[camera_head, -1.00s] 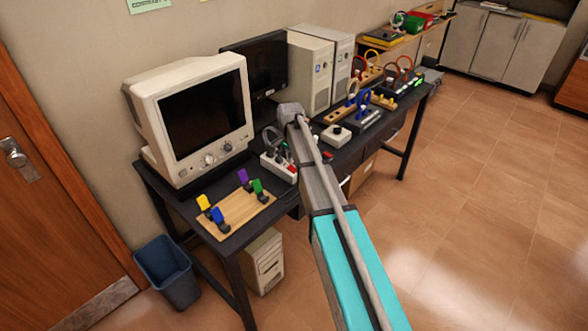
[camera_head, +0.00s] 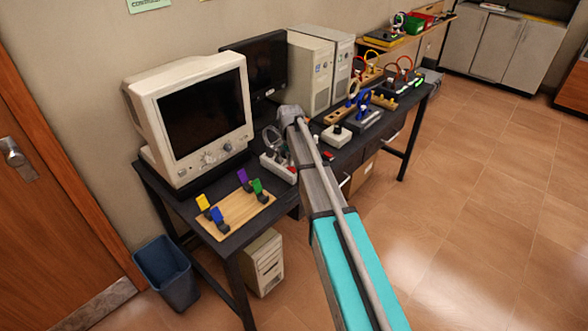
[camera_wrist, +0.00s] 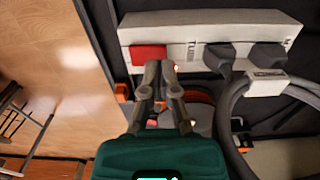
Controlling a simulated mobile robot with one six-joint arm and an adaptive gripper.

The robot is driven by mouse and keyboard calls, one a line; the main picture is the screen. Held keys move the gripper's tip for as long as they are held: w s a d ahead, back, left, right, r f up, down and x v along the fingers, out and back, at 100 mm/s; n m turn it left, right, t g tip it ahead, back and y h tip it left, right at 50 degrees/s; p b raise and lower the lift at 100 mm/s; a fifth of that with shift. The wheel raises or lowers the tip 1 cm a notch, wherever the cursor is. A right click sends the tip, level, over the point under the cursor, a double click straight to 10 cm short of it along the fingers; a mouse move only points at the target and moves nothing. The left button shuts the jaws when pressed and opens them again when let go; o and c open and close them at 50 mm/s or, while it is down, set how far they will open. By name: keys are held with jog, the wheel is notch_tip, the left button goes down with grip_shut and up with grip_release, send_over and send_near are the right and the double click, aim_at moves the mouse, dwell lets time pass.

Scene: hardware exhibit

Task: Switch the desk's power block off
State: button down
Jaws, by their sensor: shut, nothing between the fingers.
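The power block (camera_head: 277,168) is a white strip on the black desk (camera_head: 190,209), in front of the monitors. In the wrist view the power block (camera_wrist: 207,26) lies across the top, with a red rocker switch (camera_wrist: 148,57) at its left end and two dark plugs (camera_wrist: 218,57) (camera_wrist: 267,57) to the right. My gripper (camera_wrist: 159,68) is shut and empty. Its fingertips overlap the lower right edge of the red switch in this view; I cannot tell whether they touch it. In the head view the fingers are hidden by my arm.
Grey cables (camera_wrist: 236,115) loop right of my gripper. A wooden board with coloured clips (camera_head: 236,213) lies on the desk's left end, below the CRT monitor (camera_head: 190,115). A white box with a black knob (camera_head: 336,137) stands right of my arm.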

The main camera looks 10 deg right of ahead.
aim_at(291, 168)
jog(key=shift+f+b, duration=0.6)
jog(key=shift+f, duration=0.05)
dwell(0.5)
jog(key=shift+r, duration=0.1)
jog(key=shift+r+p, duration=3.45)
jog(key=shift+p, duration=0.1)
jog(key=shift+s, duration=0.1)
jog(key=shift+s, duration=0.3)
jog(key=s+n, duration=1)
jog(key=s, duration=1.8)
jog(key=shift+s+d+n, duration=0.25)
jog(key=shift+d+n, duration=0.05)
jog(key=shift+n, duration=0.1)
